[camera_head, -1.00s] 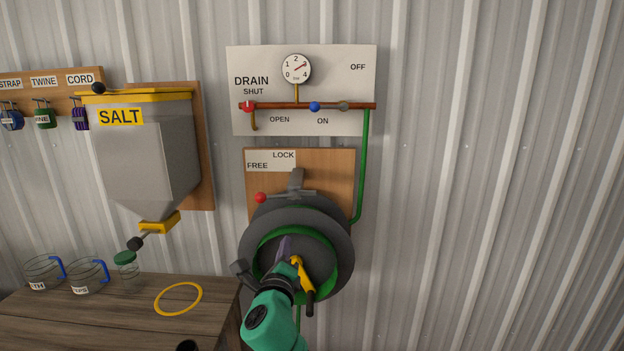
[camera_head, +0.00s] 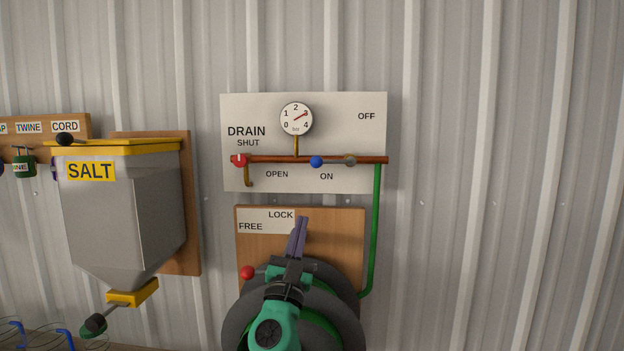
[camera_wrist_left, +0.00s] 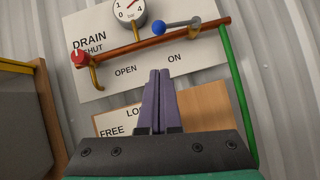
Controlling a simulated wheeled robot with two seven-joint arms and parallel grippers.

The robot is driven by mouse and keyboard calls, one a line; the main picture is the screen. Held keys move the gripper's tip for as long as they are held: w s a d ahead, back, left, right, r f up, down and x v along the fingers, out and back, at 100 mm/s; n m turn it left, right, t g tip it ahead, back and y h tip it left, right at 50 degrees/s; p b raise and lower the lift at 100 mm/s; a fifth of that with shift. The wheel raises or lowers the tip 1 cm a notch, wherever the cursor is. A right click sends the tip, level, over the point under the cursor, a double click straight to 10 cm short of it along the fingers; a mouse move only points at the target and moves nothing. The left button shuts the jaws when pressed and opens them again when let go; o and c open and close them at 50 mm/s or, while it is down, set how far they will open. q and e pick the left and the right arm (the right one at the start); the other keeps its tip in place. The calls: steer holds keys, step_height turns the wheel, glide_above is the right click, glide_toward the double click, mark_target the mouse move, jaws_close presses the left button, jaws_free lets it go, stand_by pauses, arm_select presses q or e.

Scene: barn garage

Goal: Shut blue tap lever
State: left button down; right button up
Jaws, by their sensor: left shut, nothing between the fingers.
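The blue tap lever (camera_head: 316,161) is on the copper pipe of the white DRAIN panel in the head view. Its blue ball lies left of a grey hub (camera_head: 350,160), with the lever lying along the pipe above the ON label. It also shows in the left wrist view (camera_wrist_left: 159,28), its grey stem running right to the hub. My left gripper (camera_head: 302,220) is shut and empty, pointing up in front of the LOCK board, below the panel. Its purple fingers (camera_wrist_left: 158,75) are together in the left wrist view, below the lever and apart from it. My right gripper is not in view.
A red drain knob (camera_head: 239,160) sits at the pipe's left end, and a gauge (camera_head: 296,118) stands above the pipe. A green hose (camera_head: 375,230) drops at right to the reel (camera_head: 345,315). The salt bin (camera_head: 125,215) is at left. The wall at right is clear.

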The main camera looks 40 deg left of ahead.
mark_target(316, 162)
arm_select(q)
steer(key=d+r+p+x, duration=0.1)
steer(key=p+x, duration=0.4)
steer(key=x, duration=0.7)
steer(key=shift+s+r, duration=0.15)
steer(key=shift+r, duration=0.3)
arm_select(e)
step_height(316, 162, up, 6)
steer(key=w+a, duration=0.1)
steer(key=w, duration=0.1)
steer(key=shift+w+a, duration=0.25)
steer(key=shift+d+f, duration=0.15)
arm_select(q)
steer(key=shift+a, duration=0.2)
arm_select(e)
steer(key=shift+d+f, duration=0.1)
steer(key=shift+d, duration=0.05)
